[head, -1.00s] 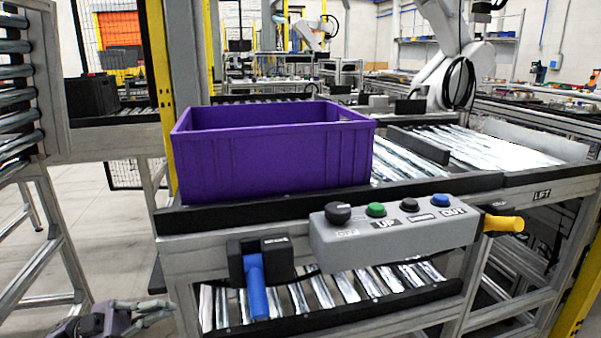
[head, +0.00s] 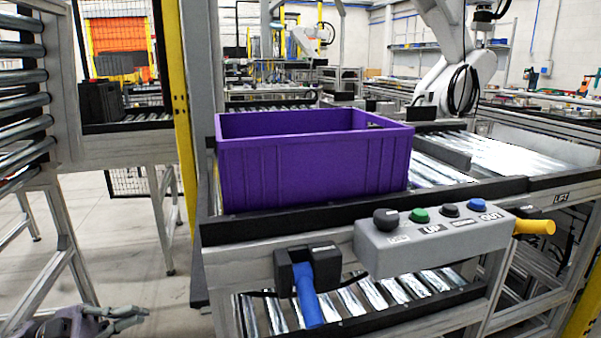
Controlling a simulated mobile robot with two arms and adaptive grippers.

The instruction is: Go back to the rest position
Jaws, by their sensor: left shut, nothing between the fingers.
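My left gripper (head: 128,318) shows at the bottom left of the head view, low above the floor. It is shut and empty, with its fingers pointing right. It is apart from the conveyor station and touches nothing. My right gripper is not in the view. A purple crate (head: 315,172) sits upright on the roller conveyor, well above and to the right of my left gripper.
A grey control box (head: 430,238) with a knob and coloured buttons is on the station's front. A blue handle (head: 308,295) hangs left of it, and a yellow handle (head: 534,227) sticks out right. A roller rack (head: 22,110) stands at the left. Floor (head: 140,240) between is clear.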

